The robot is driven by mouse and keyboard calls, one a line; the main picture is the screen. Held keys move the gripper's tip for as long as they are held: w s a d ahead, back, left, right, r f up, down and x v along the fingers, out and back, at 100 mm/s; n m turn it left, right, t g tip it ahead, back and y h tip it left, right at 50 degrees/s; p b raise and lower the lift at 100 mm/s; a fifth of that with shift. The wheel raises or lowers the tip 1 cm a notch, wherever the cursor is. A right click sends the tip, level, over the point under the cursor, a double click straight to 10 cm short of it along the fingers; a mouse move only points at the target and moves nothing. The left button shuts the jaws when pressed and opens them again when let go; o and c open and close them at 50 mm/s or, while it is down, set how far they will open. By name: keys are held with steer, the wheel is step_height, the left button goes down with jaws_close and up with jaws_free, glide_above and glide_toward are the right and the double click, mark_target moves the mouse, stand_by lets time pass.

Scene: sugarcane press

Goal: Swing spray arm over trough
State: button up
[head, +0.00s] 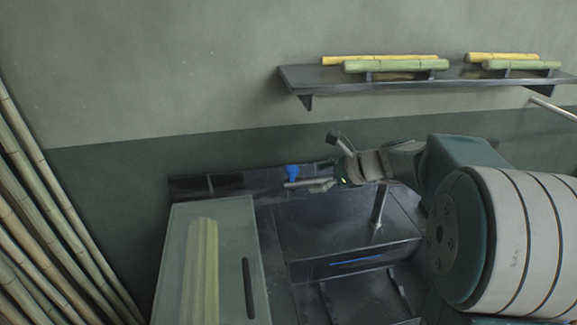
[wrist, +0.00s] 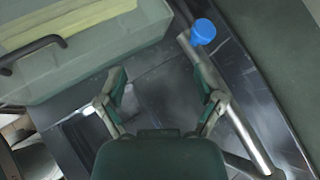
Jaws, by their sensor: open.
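The spray arm (wrist: 243,128) is a silver tube with a blue knob (wrist: 203,31) near its far end. It runs diagonally down the right side in the wrist view. In the head view its blue knob (head: 292,172) and a short piece of tube show left of my gripper (head: 322,185). My gripper (wrist: 162,90) is open and empty between its fingers. The right finger overlaps the tube in the wrist view; I cannot tell whether they touch. A dark trough-like basin (head: 310,270) with a blue line on its front lies below, in the head view.
A green bin (head: 255,225) holding pale cane (head: 200,265) stands left of the dark basin. A metal post (head: 379,207) rises right of my gripper. A wall shelf (head: 300,78) carries cane pieces. Tall canes (head: 50,210) lean at far left.

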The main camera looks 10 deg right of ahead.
mark_target(294, 168)
steer(key=w+d+f+m+t, duration=0.1)
steer(key=w+d+m+t, duration=0.1)
steer(key=w+d+m, duration=0.25)
steer(key=shift+y, duration=0.3)
steer(key=x, duration=1.1)
steer(key=shift+a, duration=0.2)
steer(key=shift+w+a+f, duration=0.1)
steer(key=shift+w+a, duration=0.1)
steer(key=shift+a, duration=0.25)
steer(key=shift+d, duration=0.15)
jaws_close()
